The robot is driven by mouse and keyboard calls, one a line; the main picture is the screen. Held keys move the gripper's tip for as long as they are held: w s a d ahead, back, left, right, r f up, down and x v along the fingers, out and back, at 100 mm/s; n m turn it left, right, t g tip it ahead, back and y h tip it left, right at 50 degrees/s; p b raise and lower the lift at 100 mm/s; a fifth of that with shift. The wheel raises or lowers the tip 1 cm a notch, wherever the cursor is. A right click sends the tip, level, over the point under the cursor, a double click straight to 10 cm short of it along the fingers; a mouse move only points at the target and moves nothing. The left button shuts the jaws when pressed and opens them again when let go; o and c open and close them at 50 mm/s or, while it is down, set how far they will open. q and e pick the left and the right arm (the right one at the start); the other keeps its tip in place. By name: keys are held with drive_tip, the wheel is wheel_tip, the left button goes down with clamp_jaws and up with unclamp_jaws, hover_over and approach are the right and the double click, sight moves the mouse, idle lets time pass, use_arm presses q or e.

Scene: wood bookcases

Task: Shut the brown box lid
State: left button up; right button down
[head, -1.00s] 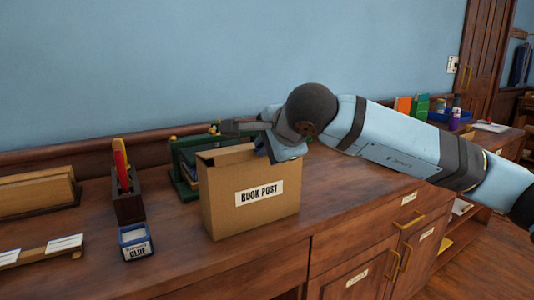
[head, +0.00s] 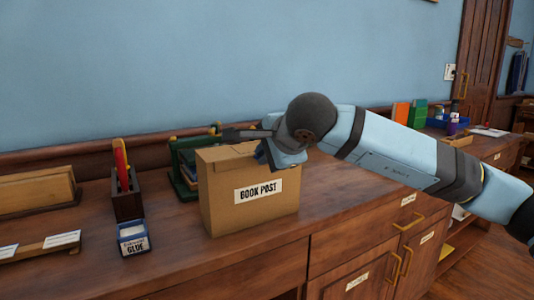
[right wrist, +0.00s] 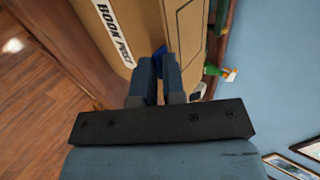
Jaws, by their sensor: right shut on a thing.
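The brown box (head: 250,212), labelled BOOK POST, stands upright on the wooden counter. Its lid (head: 228,156) lies across the top, nearly flat, with the right part hidden by my gripper; I cannot tell if it is fully down. In the right wrist view the lid (right wrist: 187,35) and the labelled front (right wrist: 135,45) lie just beyond the fingers. My right gripper (head: 266,154) is at the box's top right end, its two fingers (right wrist: 160,72) close together at the box edge. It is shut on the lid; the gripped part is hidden. My left gripper is out of view.
A green stand (head: 182,165) is close behind the box. A pen holder (head: 127,203) and a glue container (head: 133,240) stand to its left, with a wooden rack (head: 40,190) farther left. The counter front right of the box is clear.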

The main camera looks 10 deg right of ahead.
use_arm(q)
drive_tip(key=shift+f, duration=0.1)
use_arm(e)
drive_tip(key=shift+f, duration=0.7)
drive_tip(key=c, duration=1.3)
unclamp_jaws()
use_arm(q)
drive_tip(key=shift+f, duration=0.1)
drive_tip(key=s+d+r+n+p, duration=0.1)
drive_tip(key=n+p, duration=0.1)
drive_tip(key=p, duration=0.2)
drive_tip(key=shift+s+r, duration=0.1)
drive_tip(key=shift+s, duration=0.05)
use_arm(e)
drive_tip(key=v, duration=1.4)
drive_tip(key=shift+r, duration=0.4)
